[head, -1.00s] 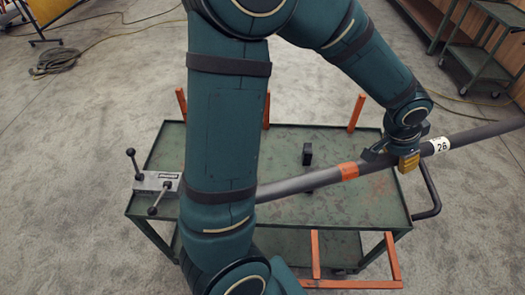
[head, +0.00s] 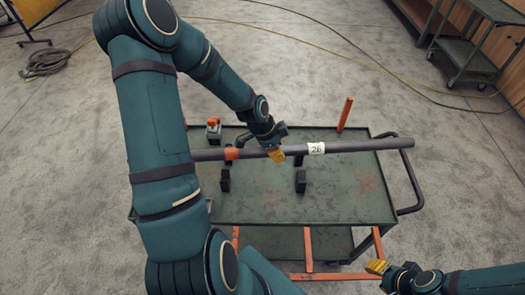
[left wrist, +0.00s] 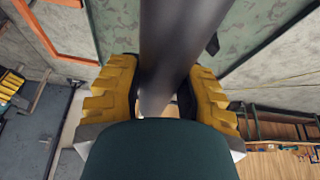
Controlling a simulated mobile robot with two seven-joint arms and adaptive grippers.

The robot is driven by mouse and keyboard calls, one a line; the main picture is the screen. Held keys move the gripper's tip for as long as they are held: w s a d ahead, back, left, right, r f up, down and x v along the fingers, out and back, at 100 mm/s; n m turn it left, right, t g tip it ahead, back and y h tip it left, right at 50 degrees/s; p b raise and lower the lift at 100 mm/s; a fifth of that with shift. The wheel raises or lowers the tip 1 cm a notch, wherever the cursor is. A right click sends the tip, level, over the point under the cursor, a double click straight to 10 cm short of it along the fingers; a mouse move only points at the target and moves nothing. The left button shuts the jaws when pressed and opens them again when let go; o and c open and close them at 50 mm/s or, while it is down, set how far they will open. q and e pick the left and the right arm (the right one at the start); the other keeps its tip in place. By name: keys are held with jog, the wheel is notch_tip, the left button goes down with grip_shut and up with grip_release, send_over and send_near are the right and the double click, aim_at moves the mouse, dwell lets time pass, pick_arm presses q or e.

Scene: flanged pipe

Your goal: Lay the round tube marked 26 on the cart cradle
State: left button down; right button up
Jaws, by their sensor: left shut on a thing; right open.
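The round tube (head: 365,145) is long and dark grey, with an orange band (head: 231,153) and a white label reading 26. It lies nearly level across the far half of the green cart (head: 345,205). My left gripper (head: 275,152) is shut on it between band and label. In the left wrist view the tube (left wrist: 180,40) runs between the yellow fingers. Black cradle blocks (head: 300,181) (head: 225,180) stand on the cart top, nearer than the tube. Another block shows by the orange band; I cannot tell whether the tube touches it. My right gripper (head: 376,267) is open and empty, at lower right.
An orange post (head: 345,114) rises at the cart's far edge, and a small orange-topped fixture (head: 213,128) stands at its far left. A black handle (head: 416,180) sticks out on the right. My left arm hides the cart's left end. A shelf cart (head: 470,60) stands behind.

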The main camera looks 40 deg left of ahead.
aim_at(263, 155)
pick_arm(q)
jog(key=shift+m, duration=0.6)
jog(key=s+a+f, duration=0.1)
jog(key=s+a+f+p, duration=0.1)
jog(key=s+a, duration=0.1)
jog(key=shift+a+f, duration=0.25)
notch_tip(263, 155, down, 11)
jog(key=b, duration=0.7)
jog(key=shift+s+r+b, duration=0.1)
jog(key=shift+b, duration=0.25)
jog(key=shift+f+b, duration=0.45)
jog(key=shift+b, duration=0.05)
dwell(0.6)
jog(key=c, duration=0.6)
grip_release()
jog(key=shift+o, duration=0.2)
